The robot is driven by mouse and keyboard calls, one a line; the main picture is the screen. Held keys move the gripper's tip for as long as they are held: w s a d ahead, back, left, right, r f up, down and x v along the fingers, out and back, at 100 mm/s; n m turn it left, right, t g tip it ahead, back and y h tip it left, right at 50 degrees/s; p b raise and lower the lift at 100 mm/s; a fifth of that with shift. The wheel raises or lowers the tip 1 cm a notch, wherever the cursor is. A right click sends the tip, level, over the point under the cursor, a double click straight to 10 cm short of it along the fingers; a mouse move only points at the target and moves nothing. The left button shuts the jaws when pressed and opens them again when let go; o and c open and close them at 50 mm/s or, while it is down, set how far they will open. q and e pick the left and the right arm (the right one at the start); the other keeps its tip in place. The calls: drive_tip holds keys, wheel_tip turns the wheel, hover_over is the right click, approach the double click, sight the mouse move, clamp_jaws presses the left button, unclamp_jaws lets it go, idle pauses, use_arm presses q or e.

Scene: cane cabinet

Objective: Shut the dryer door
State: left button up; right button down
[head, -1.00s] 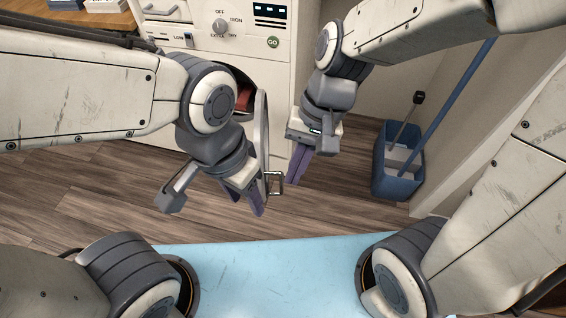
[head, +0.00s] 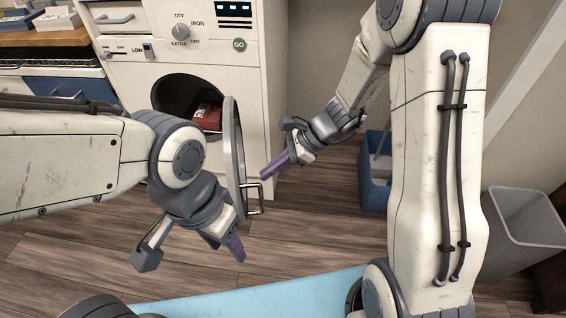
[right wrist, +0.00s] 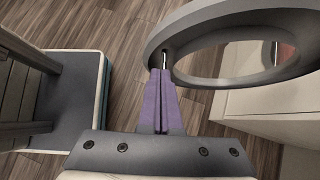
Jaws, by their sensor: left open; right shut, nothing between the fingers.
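The dryer (head: 265,95) stands at the back, its round opening dark with a red item (head: 207,115) inside. Its round door (head: 235,150) stands open, seen nearly edge-on, with a metal handle (head: 255,198) on its right face. In the right wrist view the ring-shaped door (right wrist: 215,68) arches over my fingertips. My right gripper (head: 264,176) is shut and empty, on the handle side of the door; I cannot tell whether it touches. It also shows in the right wrist view (right wrist: 160,75). My left gripper (head: 226,250) is open, low and left of the door.
A blue bucket (head: 374,190) stands on the floor to the right, partly behind my right arm. A grey bin (head: 525,222) is at far right. A wooden counter (head: 45,40) with boxes is at upper left. Bare wood floor (head: 310,235) lies before the dryer.

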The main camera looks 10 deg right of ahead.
sight(239, 184)
drive_tip(key=shift+w+a+f, duration=0.1)
drive_tip(key=shift+a+f, duration=0.1)
drive_tip(key=shift+a, duration=1.05)
drive_tip(key=shift+w+a+f, duration=0.1)
drive_tip(key=shift+a+f, duration=0.1)
drive_tip(key=shift+a, duration=1)
